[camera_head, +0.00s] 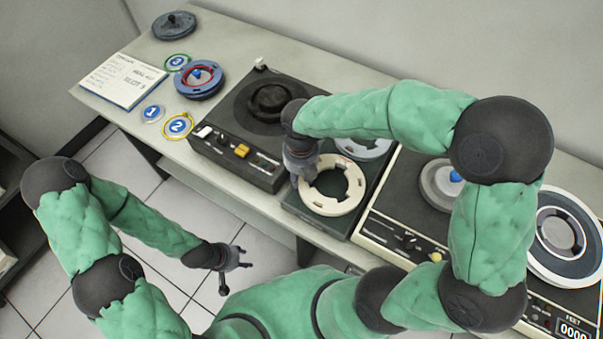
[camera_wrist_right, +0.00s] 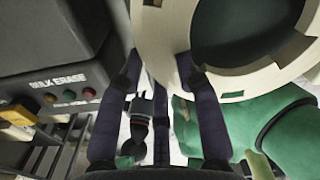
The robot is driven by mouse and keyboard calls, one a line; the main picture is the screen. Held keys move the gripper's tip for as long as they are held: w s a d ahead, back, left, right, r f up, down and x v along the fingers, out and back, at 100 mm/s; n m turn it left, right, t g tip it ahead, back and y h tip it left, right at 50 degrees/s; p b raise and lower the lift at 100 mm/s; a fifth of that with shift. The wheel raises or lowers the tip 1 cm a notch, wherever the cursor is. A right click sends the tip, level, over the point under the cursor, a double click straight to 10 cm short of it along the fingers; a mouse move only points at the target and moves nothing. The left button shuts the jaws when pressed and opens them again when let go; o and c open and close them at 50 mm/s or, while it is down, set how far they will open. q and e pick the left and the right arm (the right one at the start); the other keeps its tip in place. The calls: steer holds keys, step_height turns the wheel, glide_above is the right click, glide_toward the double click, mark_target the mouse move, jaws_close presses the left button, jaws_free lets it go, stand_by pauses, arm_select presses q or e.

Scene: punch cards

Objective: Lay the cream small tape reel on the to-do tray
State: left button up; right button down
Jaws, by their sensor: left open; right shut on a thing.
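The cream small tape reel (camera_head: 333,187), a flat ring with a wide open centre, is over the dark tray-like surface (camera_head: 302,220) between two machines. I cannot tell whether it touches that surface or is held just above, nor read a label marking it as the to-do tray. My right gripper (camera_head: 300,175) is shut on the reel's left rim. In the right wrist view the reel (camera_wrist_right: 160,30) is at the right gripper's fingertips (camera_wrist_right: 158,75). My left gripper (camera_head: 236,274) is open and empty, over the floor in front of the table.
A bulk eraser (camera_head: 225,150) stands left of the reel, a tape deck (camera_head: 385,230) right. A grey reel (camera_head: 365,147) lies behind. Further left are a blue reel (camera_head: 199,80), numbered tags (camera_head: 178,126) and a written sheet (camera_head: 122,80). My right arm covers some of the table's back.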

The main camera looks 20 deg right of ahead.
steer(key=shift+f, duration=0.7)
stand_by(0.6)
stand_by(0.8)
steer(key=shift+f, duration=0.6)
stand_by(0.3)
steer(key=c, duration=0.8)
jaws_free()
steer(key=c, duration=0.3)
steer(key=shift+c, duration=0.2)
steer(key=shift+r, duration=0.15)
step_height(320, 180, up, 9)
steer(key=p, duration=0.8)
steer(key=shift+p, duration=0.35)
